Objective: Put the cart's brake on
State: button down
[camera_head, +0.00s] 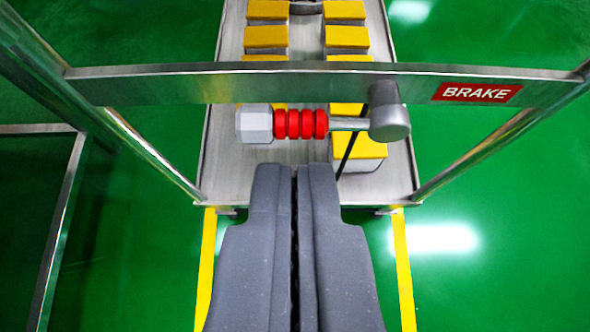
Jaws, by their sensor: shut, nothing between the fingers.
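The cart (230,180) is a metal frame with a flat deck, seen from above. A metal crossbar (230,84) spans it and carries a red BRAKE label (477,92) at the right. The brake lever (346,123) extends left from a round grey pivot (389,124) below the bar. It lies about level, with red rings (300,124) and a pale faceted end knob (254,124). My gripper (294,168) is shut and empty. Its fingertips appear just below the red rings in the picture, apart from the lever. Depth between them is hard to judge.
Yellow-topped blocks (347,38) stand in two rows on the deck, partly hidden by the crossbar. Cart posts (495,140) rise at both sides. Yellow floor lines (403,270) run towards me on the green floor (500,200). Another metal frame (62,220) stands at the left.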

jog(key=b, duration=0.2)
send_over(295, 131)
jog(key=s, duration=0.2)
notch_tip(295, 131, down, 5)
notch_tip(295, 131, down, 3)
jog(key=shift+r+b, duration=0.2)
jog(key=shift+b, duration=0.5)
jog(key=shift+w+f, duration=0.2)
jog(key=shift+f, duration=0.4)
